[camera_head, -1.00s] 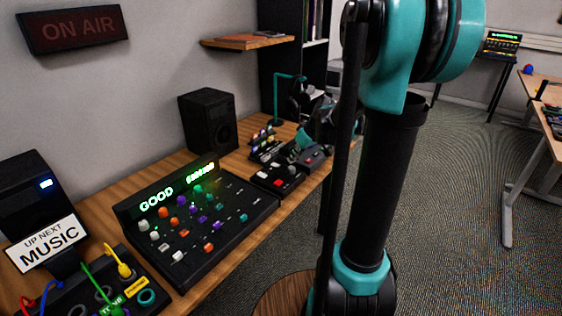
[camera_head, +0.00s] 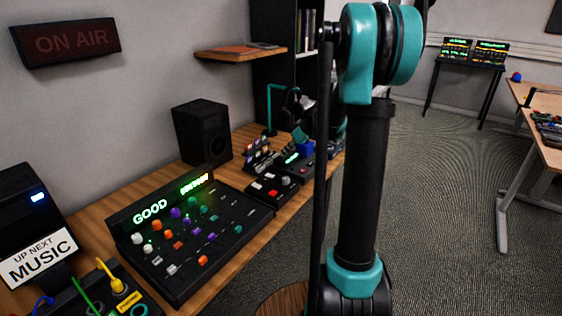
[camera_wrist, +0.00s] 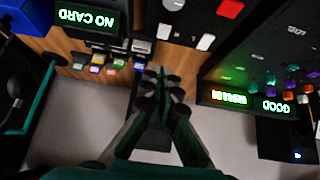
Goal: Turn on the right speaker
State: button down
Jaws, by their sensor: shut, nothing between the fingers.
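The right speaker (camera_head: 202,132) is a black box on the desk against the wall in the head view, with no lit light showing on it. The left speaker (camera_head: 25,210) has a lit blue-white light on its front; that light also shows at the lower right of the wrist view. My gripper (camera_wrist: 160,88) is shut and empty in the wrist view, above the desk by the wall. A dark shape behind its fingers may be the right speaker, mostly hidden. In the head view the gripper is largely hidden behind my arm and desk items.
The mixer (camera_head: 190,235) reads GOOD. A small button panel (camera_head: 272,188) lies right of it. A NO CARD display (camera_wrist: 87,20), coloured keys (camera_wrist: 108,64) and a headphone stand (camera_head: 269,115) are near the gripper. A wall shelf (camera_head: 240,53) hangs above. Open floor lies at right.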

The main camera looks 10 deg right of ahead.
send_over(273, 176)
jog(key=f, duration=0.7)
jog(key=shift+d+f, duration=0.2)
jog(key=shift+d, duration=0.05)
jog(key=f, duration=0.3)
jog(key=shift+s+d, duration=0.25)
jog(key=shift+f, duration=0.35)
jog(key=shift+s+d+f, duration=0.15)
jog(key=shift+f, duration=0.35)
jog(key=shift+r, duration=0.15)
jog(key=shift+r, duration=0.7)
